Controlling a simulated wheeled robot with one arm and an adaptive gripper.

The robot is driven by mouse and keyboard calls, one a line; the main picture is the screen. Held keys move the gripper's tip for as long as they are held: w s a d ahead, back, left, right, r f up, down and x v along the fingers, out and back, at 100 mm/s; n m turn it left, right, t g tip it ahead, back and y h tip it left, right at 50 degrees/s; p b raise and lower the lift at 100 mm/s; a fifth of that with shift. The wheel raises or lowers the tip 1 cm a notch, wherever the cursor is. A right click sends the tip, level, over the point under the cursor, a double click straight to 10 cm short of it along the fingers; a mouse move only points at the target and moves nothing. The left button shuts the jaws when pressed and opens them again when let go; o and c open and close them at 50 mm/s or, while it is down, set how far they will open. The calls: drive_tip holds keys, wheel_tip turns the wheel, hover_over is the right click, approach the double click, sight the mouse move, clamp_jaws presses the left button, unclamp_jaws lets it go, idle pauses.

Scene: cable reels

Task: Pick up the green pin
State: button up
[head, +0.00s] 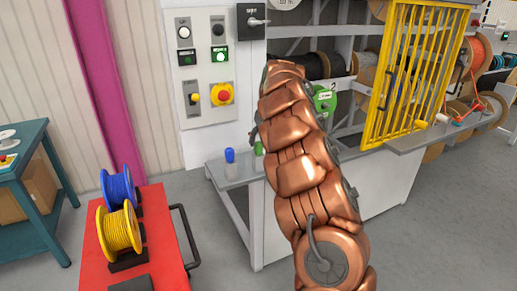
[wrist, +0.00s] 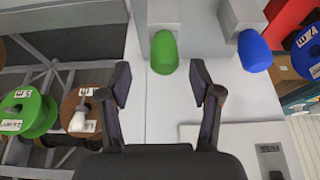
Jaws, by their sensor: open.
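The green pin (wrist: 164,52) has a rounded end and is upper middle in the wrist view, just beyond the gap between my fingers. My gripper (wrist: 163,84) is open and empty, one finger to each side of the pin's line, apart from it. In the head view the green pin (head: 259,149) shows only in part beside my arm, on a small grey shelf (head: 234,177). My gripper is hidden behind my arm there.
A blue pin (head: 230,155) stands left of the green one; in the wrist view it is to the right (wrist: 254,52). A control panel (head: 205,75) is behind. A yellow gate (head: 410,70) is right, a red cart (head: 165,235) with reels front left.

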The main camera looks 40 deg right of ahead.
sight(259, 143)
drive_tip(key=shift+a+p+x, duration=0.15)
drive_tip(key=shift+p+x, duration=0.25)
drive_tip(key=shift+x, duration=0.7)
drive_tip(key=shift+a+p+x, duration=0.1)
drive_tip(key=shift+p+x, duration=0.3)
drive_tip(key=shift+x, duration=0.65)
drive_tip(key=shift+c, duration=0.3)
clamp_jaws()
